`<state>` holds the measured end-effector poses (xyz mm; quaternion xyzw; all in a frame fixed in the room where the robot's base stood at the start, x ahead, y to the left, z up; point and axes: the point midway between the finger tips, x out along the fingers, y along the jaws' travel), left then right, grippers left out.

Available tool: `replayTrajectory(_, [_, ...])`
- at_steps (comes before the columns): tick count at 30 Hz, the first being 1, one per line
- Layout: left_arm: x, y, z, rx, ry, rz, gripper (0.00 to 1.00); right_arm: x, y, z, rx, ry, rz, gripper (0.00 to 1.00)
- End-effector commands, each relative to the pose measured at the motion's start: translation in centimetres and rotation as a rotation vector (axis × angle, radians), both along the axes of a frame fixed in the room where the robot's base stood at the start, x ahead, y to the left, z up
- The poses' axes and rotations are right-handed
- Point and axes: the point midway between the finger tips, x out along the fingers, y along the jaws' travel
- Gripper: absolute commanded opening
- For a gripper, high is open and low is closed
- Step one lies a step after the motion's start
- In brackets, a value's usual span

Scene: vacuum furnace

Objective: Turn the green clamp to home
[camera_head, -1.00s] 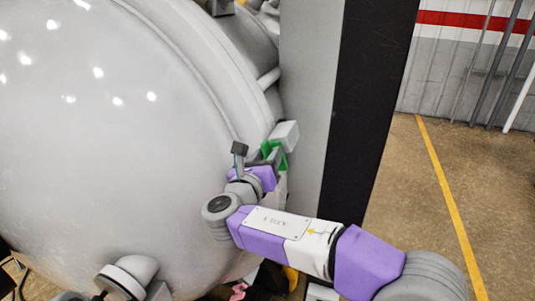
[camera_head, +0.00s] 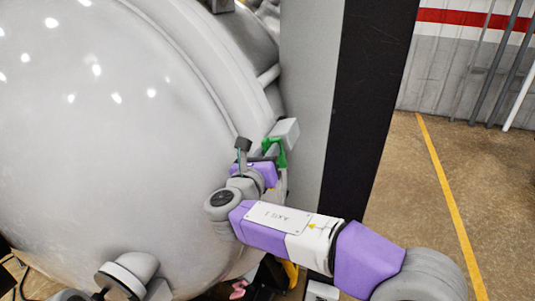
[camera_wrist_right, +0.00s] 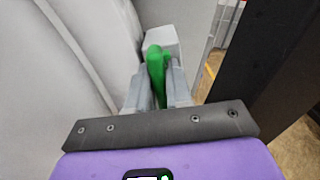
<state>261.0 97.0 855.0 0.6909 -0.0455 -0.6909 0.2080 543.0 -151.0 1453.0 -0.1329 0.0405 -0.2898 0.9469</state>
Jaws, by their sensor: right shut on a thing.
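The green clamp (camera_head: 277,147) sits at the rim of the big rounded grey furnace door (camera_head: 110,140), beside a light grey block (camera_head: 285,131). In the right wrist view the clamp (camera_wrist_right: 156,67) stands between the two grey fingers of my right gripper (camera_wrist_right: 157,88), which are shut on it. In the head view my right gripper (camera_head: 268,160) reaches the clamp from below, and its fingers are partly hidden. The light grey block (camera_wrist_right: 160,38) also shows behind the clamp in the wrist view. My left gripper is not in view.
A tall grey and black cabinet or post (camera_head: 352,110) stands just right of the clamp. Open floor with a yellow line (camera_head: 445,190) lies farther right. Pink and yellow items (camera_head: 240,289) lie low under the door, partly hidden.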

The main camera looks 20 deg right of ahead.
Motion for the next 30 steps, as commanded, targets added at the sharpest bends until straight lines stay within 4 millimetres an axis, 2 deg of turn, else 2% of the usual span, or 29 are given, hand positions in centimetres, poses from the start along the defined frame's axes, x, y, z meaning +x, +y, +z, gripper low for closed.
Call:
replayTrajectory(8, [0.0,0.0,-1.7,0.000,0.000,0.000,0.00,-0.2,-0.2,-0.2,0.140,-0.093,0.000,0.00])
replayTrajectory(30, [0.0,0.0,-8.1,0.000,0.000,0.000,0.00,-0.7,-1.0,-0.6,0.717,-0.484,0.000,0.00])
